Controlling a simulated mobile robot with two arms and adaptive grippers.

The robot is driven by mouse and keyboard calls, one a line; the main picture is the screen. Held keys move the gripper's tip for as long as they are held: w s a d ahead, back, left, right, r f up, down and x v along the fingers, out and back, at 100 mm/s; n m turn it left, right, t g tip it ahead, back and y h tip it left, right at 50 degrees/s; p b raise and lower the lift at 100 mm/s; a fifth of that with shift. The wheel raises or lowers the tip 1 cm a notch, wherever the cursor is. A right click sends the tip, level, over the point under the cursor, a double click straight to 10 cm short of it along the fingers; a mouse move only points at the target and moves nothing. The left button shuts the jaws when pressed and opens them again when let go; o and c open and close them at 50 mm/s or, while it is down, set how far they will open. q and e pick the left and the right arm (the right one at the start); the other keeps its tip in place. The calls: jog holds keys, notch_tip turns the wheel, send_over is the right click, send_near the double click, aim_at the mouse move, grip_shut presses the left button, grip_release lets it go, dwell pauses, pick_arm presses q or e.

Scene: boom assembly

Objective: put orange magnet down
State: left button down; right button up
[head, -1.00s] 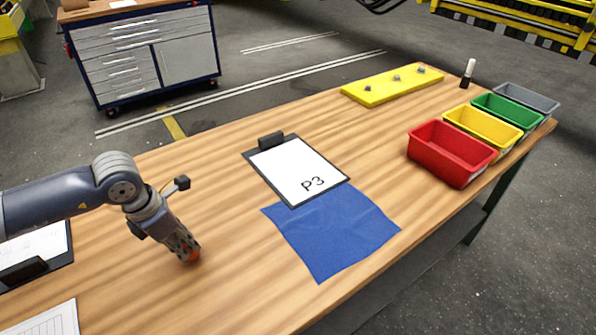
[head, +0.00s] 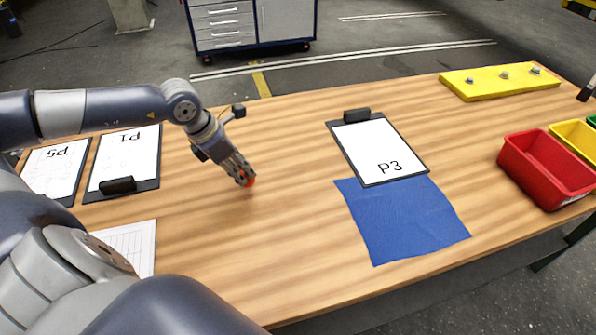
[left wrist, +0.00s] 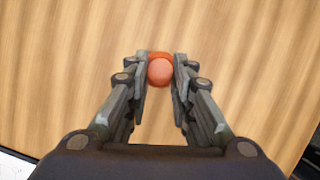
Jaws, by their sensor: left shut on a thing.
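The orange magnet (head: 249,182) is a small round piece between the fingertips of my left gripper (head: 241,174). In the left wrist view the magnet (left wrist: 160,70) sits between the two fingers of the left gripper (left wrist: 159,82), which are shut on it. The gripper points down at the wooden table, left of the P3 clipboard. Whether the magnet touches the table I cannot tell. My right gripper is not in view.
The table (head: 290,235) is bare around the gripper. The P3 clipboard (head: 379,148) and blue cloth (head: 405,220) lie to the right. The P1 clipboard (head: 125,162), P5 clipboard (head: 55,170) and a printed sheet (head: 128,245) lie left. A red bin (head: 545,168) and yellow plate (head: 500,81) are farther right.

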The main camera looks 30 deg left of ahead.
pick_arm(q)
jog(key=w+d+p, duration=0.1)
jog(key=w+d, duration=0.1)
jog(key=w+d+p, duration=0.2)
jog(key=w+d, duration=0.1)
jog(key=w+d+p, duration=0.1)
jog(key=w+d, duration=0.1)
jog(key=d, duration=0.1)
jog(key=shift+w+d+f, duration=0.2)
jog(key=shift+w+f, duration=0.05)
jog(key=shift+f, duration=0.1)
jog(key=shift+w+d+f+p, duration=0.15)
jog(key=shift+w+d+p, duration=0.2)
jog(key=shift+w+d, duration=0.1)
notch_tip(320, 180, down, 3)
jog(key=shift+s+r+p, duration=0.1)
jog(key=shift+r+p, duration=0.05)
jog(key=shift+p, duration=0.75)
jog(key=shift+f, duration=0.5)
jog(key=c, duration=1.4)
grip_release()
jog(key=shift+r, duration=0.1)
